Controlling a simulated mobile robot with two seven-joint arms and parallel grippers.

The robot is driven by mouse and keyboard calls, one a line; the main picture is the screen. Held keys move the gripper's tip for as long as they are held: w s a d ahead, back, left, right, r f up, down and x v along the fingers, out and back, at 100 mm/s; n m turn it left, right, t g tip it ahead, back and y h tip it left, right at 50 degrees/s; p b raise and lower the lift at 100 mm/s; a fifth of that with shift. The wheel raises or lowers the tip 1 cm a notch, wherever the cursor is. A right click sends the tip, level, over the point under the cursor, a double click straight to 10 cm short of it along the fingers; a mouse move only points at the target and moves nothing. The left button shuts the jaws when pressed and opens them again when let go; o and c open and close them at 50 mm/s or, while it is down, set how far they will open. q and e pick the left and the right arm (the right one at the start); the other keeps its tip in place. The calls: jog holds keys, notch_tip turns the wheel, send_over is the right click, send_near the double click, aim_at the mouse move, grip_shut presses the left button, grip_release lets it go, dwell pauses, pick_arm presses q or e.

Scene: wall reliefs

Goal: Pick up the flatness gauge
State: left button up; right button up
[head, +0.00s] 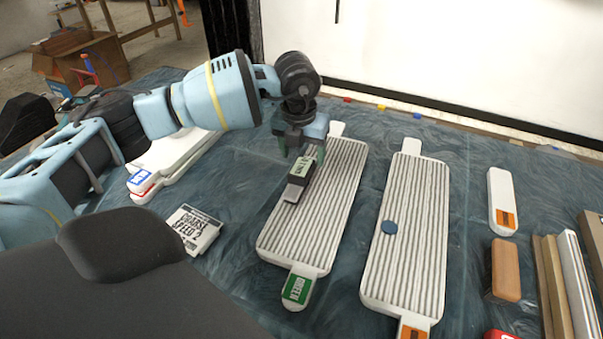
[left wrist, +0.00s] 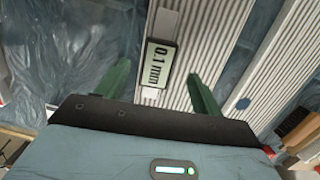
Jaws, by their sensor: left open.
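The flatness gauge (head: 297,182) is a small dark and light block with a display. It lies on the left ribbed white panel (head: 322,205). In the left wrist view the gauge (left wrist: 161,62) reads "0.1 mm" and lies beyond the fingertips, roughly centred between them. My left gripper (head: 302,152) is above the panel at the gauge and partly overlaps it in the head view. Its green fingers (left wrist: 160,84) are apart, with nothing held between them. My right gripper is not in view.
A second ribbed panel (head: 427,215) with a blue disc (head: 389,227) lies to the right. A labelled white card (head: 193,228) and stacked white boards (head: 172,160) lie left. A brown block (head: 506,270) and an orange-marked white piece (head: 501,195) are right.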

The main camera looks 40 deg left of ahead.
aim_at(302, 166)
pick_arm(q)
notch_tip(302, 166, down, 5)
jog(key=shift+a, duration=0.15)
jog(key=c, duration=1.2)
jog(key=shift+c, duration=0.2)
jog(key=shift+r, duration=0.5)
jog(key=r, duration=0.2)
jog(key=shift+s+r, duration=0.3)
jog(key=shift+s, duration=0.05)
jog(key=s, duration=0.5)
jog(key=s+d+r, duration=0.1)
jog(key=s, duration=0.4)
jog(key=s+d, duration=0.1)
jog(key=s, duration=0.4)
jog(key=shift+d+r+b, duration=0.1)
jog(key=shift+r+b, duration=0.1)
jog(key=shift+b, duration=0.2)
